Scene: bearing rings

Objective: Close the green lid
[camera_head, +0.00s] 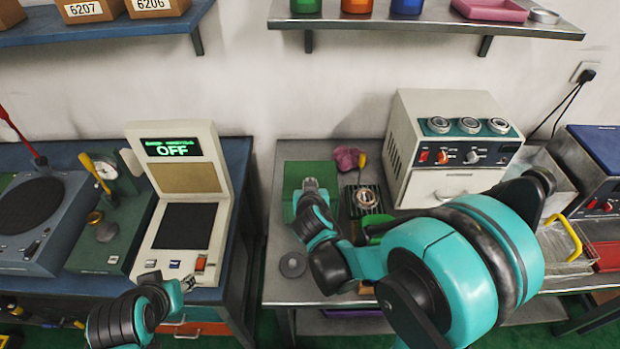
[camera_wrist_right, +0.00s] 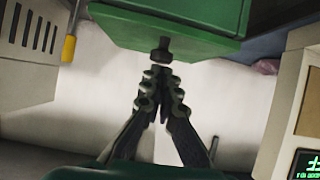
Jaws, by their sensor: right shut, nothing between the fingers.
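A green panel (camera_head: 291,172), which looks like the green lid, stands at the left of the middle bench. In the right wrist view it looks like a green box or lid (camera_wrist_right: 205,48) with a dark knob (camera_wrist_right: 161,54) on its near side. My right gripper (camera_head: 309,184) is in front of it in the head view. In the wrist view its fingers (camera_wrist_right: 160,72) are shut and empty, with their tips just at the knob; I cannot tell whether they touch. My left gripper (camera_head: 167,284) is low at the left, and its fingers are too small to judge.
A beige machine (camera_head: 455,148) with several rings on top stands right of the green panel. A dark ribbed holder (camera_head: 366,199) with a ring and a dark disc (camera_head: 293,264) are close by on the bench. A tester (camera_head: 182,232) reading OFF stands on the left bench.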

